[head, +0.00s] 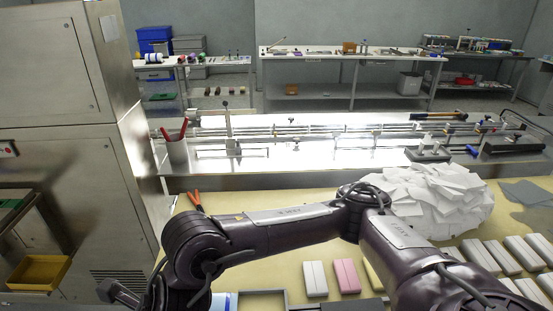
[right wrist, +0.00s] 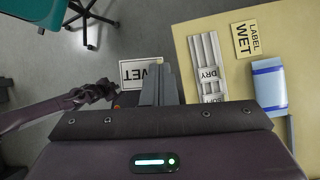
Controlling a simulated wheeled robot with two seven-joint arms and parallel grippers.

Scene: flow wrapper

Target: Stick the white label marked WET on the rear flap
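The white label marked WET (right wrist: 132,72) shows in the right wrist view, at the tips of my right gripper (right wrist: 160,78). The fingers are close together and shut on its right part, covering some of it. The label is beyond the left edge of the worktable, with the floor behind it. In the head view my arm crosses in front, and the label and right fingertips cannot be made out. I cannot make out my left gripper in either view; only a dark jointed part of mine shows left of the label. I cannot identify the rear flap.
The yellow worktable (right wrist: 208,28) holds a grey DRY piece (right wrist: 207,55), a yellow WET label card (right wrist: 247,38) and a blue-and-white pack (right wrist: 269,85). A tall metal cabinet (head: 60,75) stands left. A pile of white packets (head: 435,205) and several pale blocks lie right.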

